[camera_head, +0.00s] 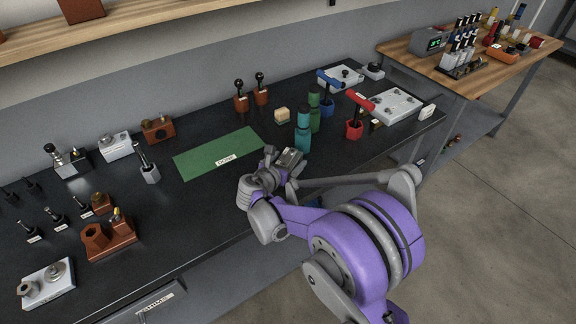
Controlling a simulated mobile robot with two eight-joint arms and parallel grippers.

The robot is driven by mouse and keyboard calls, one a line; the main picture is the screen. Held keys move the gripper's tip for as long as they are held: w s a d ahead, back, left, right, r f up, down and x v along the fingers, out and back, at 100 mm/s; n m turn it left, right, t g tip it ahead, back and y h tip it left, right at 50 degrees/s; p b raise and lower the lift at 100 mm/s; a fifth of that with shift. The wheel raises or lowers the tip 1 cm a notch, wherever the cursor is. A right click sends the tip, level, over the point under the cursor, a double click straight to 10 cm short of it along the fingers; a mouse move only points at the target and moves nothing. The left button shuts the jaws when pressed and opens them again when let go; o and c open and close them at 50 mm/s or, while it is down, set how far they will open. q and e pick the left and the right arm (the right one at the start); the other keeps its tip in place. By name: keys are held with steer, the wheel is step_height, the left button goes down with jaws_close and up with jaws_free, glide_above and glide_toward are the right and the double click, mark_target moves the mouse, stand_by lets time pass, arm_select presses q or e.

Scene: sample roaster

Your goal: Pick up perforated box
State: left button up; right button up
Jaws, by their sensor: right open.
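I cannot clearly make out holes on any box, so I cannot tell which thing is the perforated box. The bench under the gripper is hidden. My left gripper is not in view.
A green mat (200,160) labelled DONE lies bare left of my gripper. Teal cylinders (302,140) stand close on its right. A red-handled tool (354,128) and a white plate (392,106) are farther right. Brown blocks (110,238) and small tools crowd the left.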

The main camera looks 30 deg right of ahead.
jaws_close()
stand_by(0.3)
steer(key=shift+r, duration=0.15)
